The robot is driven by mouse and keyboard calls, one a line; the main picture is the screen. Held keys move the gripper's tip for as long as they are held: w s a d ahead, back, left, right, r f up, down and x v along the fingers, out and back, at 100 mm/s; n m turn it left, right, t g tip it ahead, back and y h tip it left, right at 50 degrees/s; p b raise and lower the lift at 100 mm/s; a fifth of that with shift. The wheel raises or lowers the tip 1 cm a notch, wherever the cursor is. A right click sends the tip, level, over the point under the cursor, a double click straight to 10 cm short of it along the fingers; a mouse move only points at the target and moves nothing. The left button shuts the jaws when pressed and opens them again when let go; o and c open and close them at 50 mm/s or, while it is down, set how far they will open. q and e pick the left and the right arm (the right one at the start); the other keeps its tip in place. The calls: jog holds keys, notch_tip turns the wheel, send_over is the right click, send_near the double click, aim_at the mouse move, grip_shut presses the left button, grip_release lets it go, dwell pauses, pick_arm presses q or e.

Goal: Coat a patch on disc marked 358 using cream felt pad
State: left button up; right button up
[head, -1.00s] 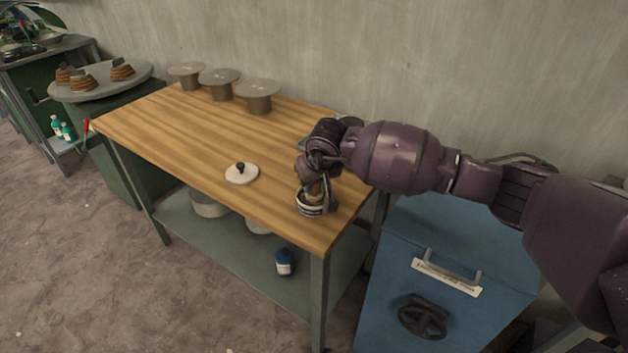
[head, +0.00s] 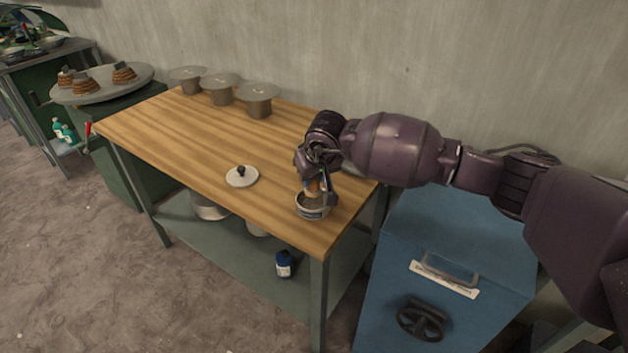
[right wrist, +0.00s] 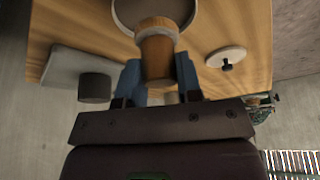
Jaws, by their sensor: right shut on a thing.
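My right gripper (head: 318,188) is shut on a pad with a brown handle (right wrist: 158,58), held upright just above an open tin (head: 313,211) at the table's front right corner. The pad's pale end (right wrist: 157,27) faces the tin in the right wrist view, where the tin's rim (right wrist: 120,18) also shows. The felt's colour is hard to tell. Three grey discs on stands, at left (head: 187,73), middle (head: 221,79) and right (head: 259,91), are at the table's back left. No number on them is readable. My left gripper is out of view.
A white lid with a black knob (head: 241,176) lies left of the tin. A grey plate (right wrist: 70,70) and a dark cylinder (right wrist: 95,88) are beside the gripper. A blue cabinet (head: 450,240) stands at the right. The middle of the wooden table (head: 190,135) is clear.

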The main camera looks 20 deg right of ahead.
jog(key=shift+r+p, duration=0.35)
jog(key=shift+r, duration=1.8)
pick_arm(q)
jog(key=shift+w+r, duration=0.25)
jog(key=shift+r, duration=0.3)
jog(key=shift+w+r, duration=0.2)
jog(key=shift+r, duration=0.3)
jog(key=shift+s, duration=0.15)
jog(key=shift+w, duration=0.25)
